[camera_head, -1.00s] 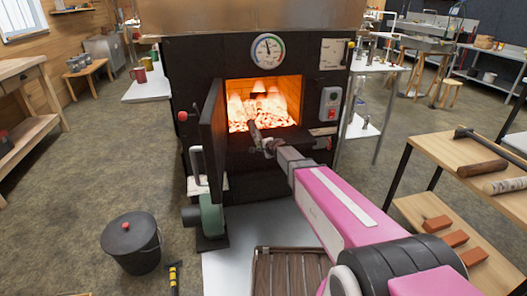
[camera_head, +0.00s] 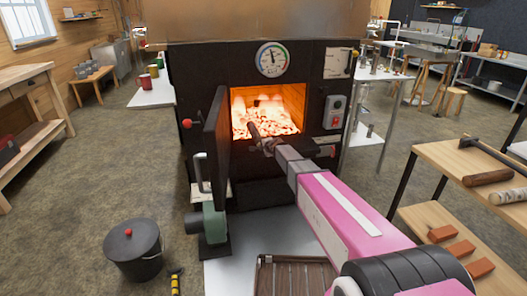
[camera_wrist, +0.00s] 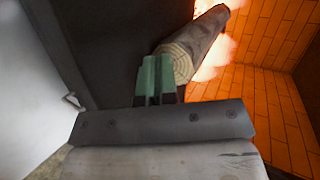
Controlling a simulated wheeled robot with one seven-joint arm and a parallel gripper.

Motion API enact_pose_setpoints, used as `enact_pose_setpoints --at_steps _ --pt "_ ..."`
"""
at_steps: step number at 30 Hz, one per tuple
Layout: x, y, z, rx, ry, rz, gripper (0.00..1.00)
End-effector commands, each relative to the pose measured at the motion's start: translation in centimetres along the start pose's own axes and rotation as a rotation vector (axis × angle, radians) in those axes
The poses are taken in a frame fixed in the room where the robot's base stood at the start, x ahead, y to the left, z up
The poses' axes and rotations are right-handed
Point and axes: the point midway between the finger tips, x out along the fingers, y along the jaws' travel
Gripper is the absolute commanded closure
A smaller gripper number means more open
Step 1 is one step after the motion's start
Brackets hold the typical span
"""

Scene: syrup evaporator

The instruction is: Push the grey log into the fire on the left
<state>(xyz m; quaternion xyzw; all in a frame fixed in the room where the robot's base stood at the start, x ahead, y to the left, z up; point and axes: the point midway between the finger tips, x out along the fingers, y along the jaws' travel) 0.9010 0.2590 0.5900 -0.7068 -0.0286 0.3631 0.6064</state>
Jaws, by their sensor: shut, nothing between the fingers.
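The grey log (camera_head: 255,132) lies end-on at the mouth of the lit firebox, left of its middle, its far end toward the embers. In the wrist view its pale cut end (camera_wrist: 182,62) faces me and its bark side runs up to the right. My gripper (camera_head: 267,146) is shut and empty at the log's near end. In the wrist view the green fingertips (camera_wrist: 155,75) overlap the left edge of the cut end; I cannot tell whether they touch it. The fire (camera_head: 278,121) glows on the firebox floor; flames (camera_wrist: 213,66) show beside the log.
The open firebox door (camera_head: 217,140) stands close left of my arm. The dark firebox front (camera_head: 315,95) frames the opening. Orange brick lining (camera_wrist: 275,45) is on the right inside. A lidded bucket (camera_head: 133,252) stands on the floor at left; a wooden rack (camera_head: 450,160) stands at right.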

Motion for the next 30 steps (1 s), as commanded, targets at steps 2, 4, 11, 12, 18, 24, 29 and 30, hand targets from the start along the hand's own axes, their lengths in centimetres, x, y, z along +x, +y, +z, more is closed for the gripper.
enact_pose_setpoints --at_steps 2,4,11,12,18,24,29,30 --pt "0.8 -0.4 -0.3 -0.001 0.000 0.000 1.00" --pt "1.3 -0.6 -0.5 0.000 0.000 0.000 1.00" --pt "2.9 -1.5 -1.0 0.001 0.000 0.000 1.00" --pt "3.2 -1.6 -1.1 0.001 0.000 0.000 1.00" --pt "4.2 -2.2 -1.5 0.000 0.000 0.001 1.00" --pt "4.6 -2.4 -1.6 0.000 0.000 0.001 1.00" --pt "4.6 -2.5 -1.6 0.000 0.000 0.000 1.00" --pt "4.6 -2.5 -1.6 0.000 0.000 0.000 1.00"
